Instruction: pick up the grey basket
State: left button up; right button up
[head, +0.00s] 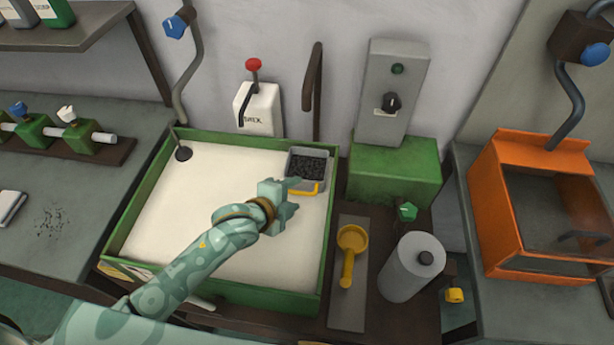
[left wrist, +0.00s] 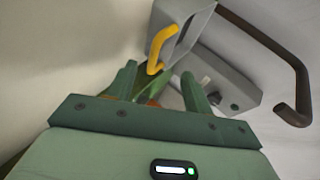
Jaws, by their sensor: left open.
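The grey basket (head: 307,162) is a small box with dark granular contents and a yellow handle (head: 303,188) on its near side. It stands in the back right corner of the green-rimmed white tray (head: 330,215). My left gripper (head: 292,193) is open and empty just in front of the basket, close to the handle. In the left wrist view, the basket (left wrist: 180,45) and its yellow handle (left wrist: 160,48) show beyond my two green fingers (left wrist: 157,90). The handle's lower end appears between and ahead of the fingertips; contact cannot be told. My right gripper is not in view.
A grey control box (head: 393,95) on a green base (head: 395,172) stands right of the tray. A yellow scoop (head: 351,245) and a grey cylinder (head: 410,268) are nearer. A dark bent pipe (head: 312,90) rises behind the basket. The tray's left part is clear.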

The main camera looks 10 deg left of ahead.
aim_at(300, 194)
pick_arm(q)
jog(key=b+x, duration=0.1)
jog(key=x, duration=0.2)
jog(key=b+x, duration=0.1)
jog(key=x, duration=0.2)
jog(key=shift+a+f, duration=0.15)
jog(key=shift+f, duration=0.4)
jog(key=shift+w+f, duration=0.1)
jog(key=shift+w, duration=0.25)
jog(key=shift+s, duration=0.1)
jog(key=shift+c, duration=0.6)
jog(key=shift+s, duration=0.1)
jog(key=c, duration=0.9)
